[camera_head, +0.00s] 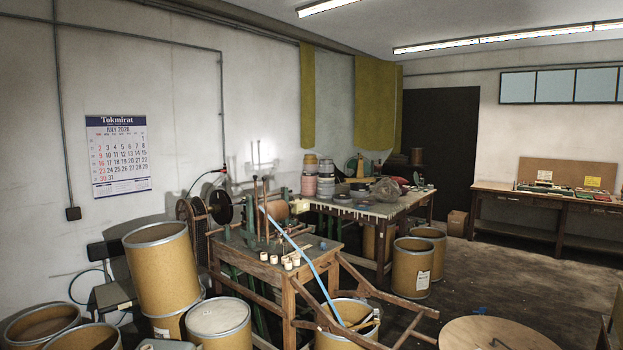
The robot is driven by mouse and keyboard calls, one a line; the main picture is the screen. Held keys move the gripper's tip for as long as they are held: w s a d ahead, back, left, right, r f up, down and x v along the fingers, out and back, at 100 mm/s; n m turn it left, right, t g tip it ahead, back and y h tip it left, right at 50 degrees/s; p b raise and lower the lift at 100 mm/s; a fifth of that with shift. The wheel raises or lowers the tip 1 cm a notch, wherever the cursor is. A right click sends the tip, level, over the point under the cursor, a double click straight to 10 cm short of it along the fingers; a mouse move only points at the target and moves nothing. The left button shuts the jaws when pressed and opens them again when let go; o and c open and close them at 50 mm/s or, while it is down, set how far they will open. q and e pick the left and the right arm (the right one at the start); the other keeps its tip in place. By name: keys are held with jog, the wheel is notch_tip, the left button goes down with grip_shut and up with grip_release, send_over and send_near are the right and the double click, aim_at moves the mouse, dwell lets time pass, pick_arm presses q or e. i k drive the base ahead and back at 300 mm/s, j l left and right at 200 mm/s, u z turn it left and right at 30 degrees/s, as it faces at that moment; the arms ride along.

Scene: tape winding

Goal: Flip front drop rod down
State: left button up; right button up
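The tape winding machine stands on a worn wooden bench (315,262) left of the middle. Thin brown upright rods (265,205) rise from the bench top. I cannot tell which part is the front drop rod, or whether it is up or down. A blue strip (305,258) slants from near the rods down to the right, into a drum (330,341) at the bottom. A black wheel (220,206) sits at the machine's left side. Neither of my grippers is in view.
Tan drums (162,268) crowd the left front. A wooden frame (368,290) juts from the bench's right side. More drums (411,268) stand near a cluttered table (385,207) behind. Open floor (480,268) lies to the right, with a round wooden top (500,334) in front.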

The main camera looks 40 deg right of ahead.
aim_at(263, 178)
jog(key=i+l+z, duration=0.15)
jog(key=i+z, duration=0.8)
jog(key=i+j, duration=0.15)
jog(key=i, duration=0.25)
jog(key=i+j, duration=0.1)
jog(key=i, duration=0.25)
jog(key=i+l, duration=0.2)
jog(key=i, duration=0.3)
jog(key=i+l+u, duration=0.15)
jog(key=i, duration=0.3)
jog(key=i+l, duration=0.3)
jog(key=i, duration=0.15)
jog(key=u, duration=0.05)
